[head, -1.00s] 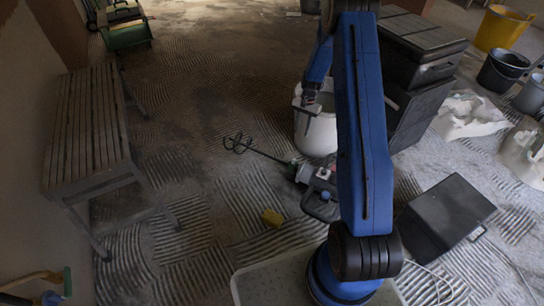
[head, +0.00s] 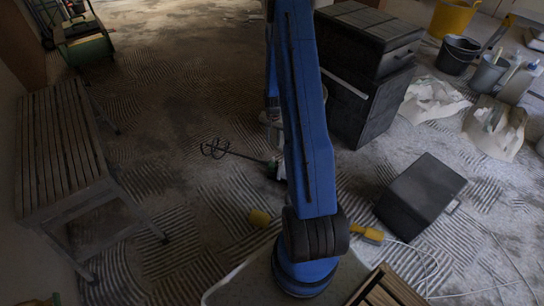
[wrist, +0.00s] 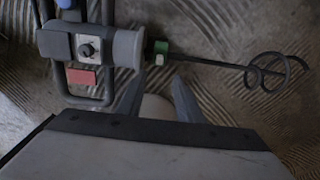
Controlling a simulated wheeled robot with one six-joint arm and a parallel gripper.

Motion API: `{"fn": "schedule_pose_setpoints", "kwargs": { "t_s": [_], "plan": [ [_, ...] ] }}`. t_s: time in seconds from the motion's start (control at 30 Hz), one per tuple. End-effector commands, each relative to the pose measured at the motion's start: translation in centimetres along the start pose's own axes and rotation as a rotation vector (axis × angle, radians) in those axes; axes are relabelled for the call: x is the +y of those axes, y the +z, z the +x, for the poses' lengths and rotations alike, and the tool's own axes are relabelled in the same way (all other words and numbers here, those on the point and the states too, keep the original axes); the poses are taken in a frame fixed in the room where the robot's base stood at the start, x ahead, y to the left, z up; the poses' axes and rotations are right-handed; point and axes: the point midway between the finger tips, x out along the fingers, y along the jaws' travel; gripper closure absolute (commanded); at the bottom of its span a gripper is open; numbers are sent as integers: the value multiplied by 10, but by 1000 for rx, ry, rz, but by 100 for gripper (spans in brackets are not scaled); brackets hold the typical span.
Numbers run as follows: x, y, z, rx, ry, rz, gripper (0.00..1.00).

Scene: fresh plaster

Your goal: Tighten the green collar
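The green collar (wrist: 161,47) sits on the mixer between its grey body (wrist: 90,45) and the dark shaft (wrist: 205,64), which ends in a wire paddle (wrist: 270,72). In the wrist view the mixer lies across the top. My gripper (wrist: 158,82) is open, its two fingers apart just below the collar in the picture and not closed on it. A pale rounded shape between the fingers is unclear. In the head view the paddle (head: 214,148) and a little of the collar (head: 272,163) show; my arm hides the mixer body and my gripper.
A slatted bench (head: 60,150) stands at left. Black stacked cases (head: 365,85) and a black box (head: 420,198) stand at right. Floor between bench and mixer is clear.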

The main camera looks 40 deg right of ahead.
Motion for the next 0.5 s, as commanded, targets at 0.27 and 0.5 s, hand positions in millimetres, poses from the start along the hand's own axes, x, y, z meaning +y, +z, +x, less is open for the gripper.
{"fn": "schedule_pose_setpoints", "kwargs": {
  "t_s": [0.27,0.5],
  "plan": [
    [0,1,46,-3,1,0,67],
    [0,0,83,-2,1,0,67]
  ]
}}
